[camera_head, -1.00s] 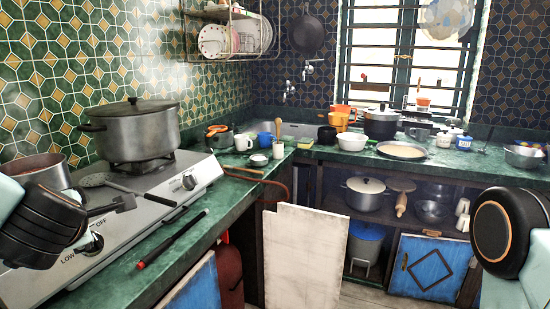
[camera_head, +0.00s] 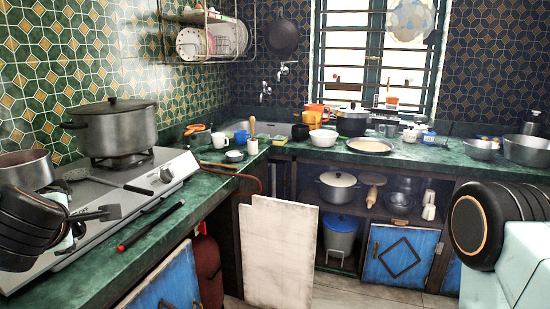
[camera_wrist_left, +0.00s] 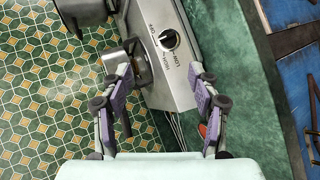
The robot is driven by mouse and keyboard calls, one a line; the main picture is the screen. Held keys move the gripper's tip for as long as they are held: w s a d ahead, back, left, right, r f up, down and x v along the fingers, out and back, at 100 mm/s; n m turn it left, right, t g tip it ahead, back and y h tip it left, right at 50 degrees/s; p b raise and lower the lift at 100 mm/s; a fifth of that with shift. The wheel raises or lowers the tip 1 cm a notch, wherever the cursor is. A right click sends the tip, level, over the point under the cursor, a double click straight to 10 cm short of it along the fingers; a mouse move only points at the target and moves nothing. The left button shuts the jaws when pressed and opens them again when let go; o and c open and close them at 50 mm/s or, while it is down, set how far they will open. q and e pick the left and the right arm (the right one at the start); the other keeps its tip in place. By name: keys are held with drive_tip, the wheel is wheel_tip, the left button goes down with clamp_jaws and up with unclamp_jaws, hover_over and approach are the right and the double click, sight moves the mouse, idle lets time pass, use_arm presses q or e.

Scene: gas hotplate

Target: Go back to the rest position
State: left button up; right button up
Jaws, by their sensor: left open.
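The gas hotplate (camera_head: 139,192) stands on the green counter at the left. A large lidded pot (camera_head: 122,134) sits on its far burner, and a smaller open pot (camera_head: 25,170) sits at the near end. A control knob (camera_head: 166,174) shows on its front panel. My left gripper (camera_head: 98,213) is over the near part of the hotplate, partly hidden by my own arm. In the left wrist view my left gripper (camera_wrist_left: 165,75) is open and empty, with the hotplate and a knob (camera_wrist_left: 168,39) beyond its fingers. My right gripper is out of view; only part of that arm shows.
A black-and-red stick-like tool (camera_head: 150,226) lies along the counter edge. A white board (camera_head: 278,245) leans in front of the lower cupboards. Mugs, pans and bowls stand on the back counter (camera_head: 310,151). A red cylinder (camera_head: 206,270) stands below the left counter.

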use_arm(q)
drive_tip(key=w+d+f+m+t+h, duration=0.1)
drive_tip(key=w+d+f+m+h, duration=0.3)
drive_tip(key=m, duration=0.6)
drive_tip(key=s+d+f+m+g+h, duration=0.1)
drive_tip(key=s+d+f+m+g, duration=0.2)
drive_tip(key=f, duration=0.5)
drive_tip(key=s+d+f+m+h, duration=0.1)
drive_tip(key=s+d+f+m, duration=0.35)
drive_tip(key=f, duration=0.35)
drive_tip(key=s+d+f+m+g, duration=0.2)
drive_tip(key=s+f+m+g, duration=0.1)
drive_tip(key=s+f, duration=0.6)
drive_tip(key=s+d+f+m+g+h, duration=0.1)
drive_tip(key=s+d+f+m+g, duration=0.1)
drive_tip(key=s+f+g, duration=0.3)
drive_tip(key=s+f+m, duration=0.1)
drive_tip(key=s+f, duration=0.3)
drive_tip(key=s, duration=0.6)
drive_tip(key=shift+s+d+f, duration=0.25)
drive_tip(key=shift+d+f, duration=0.1)
drive_tip(key=shift+f, duration=0.05)
drive_tip(key=shift+a, duration=0.1)
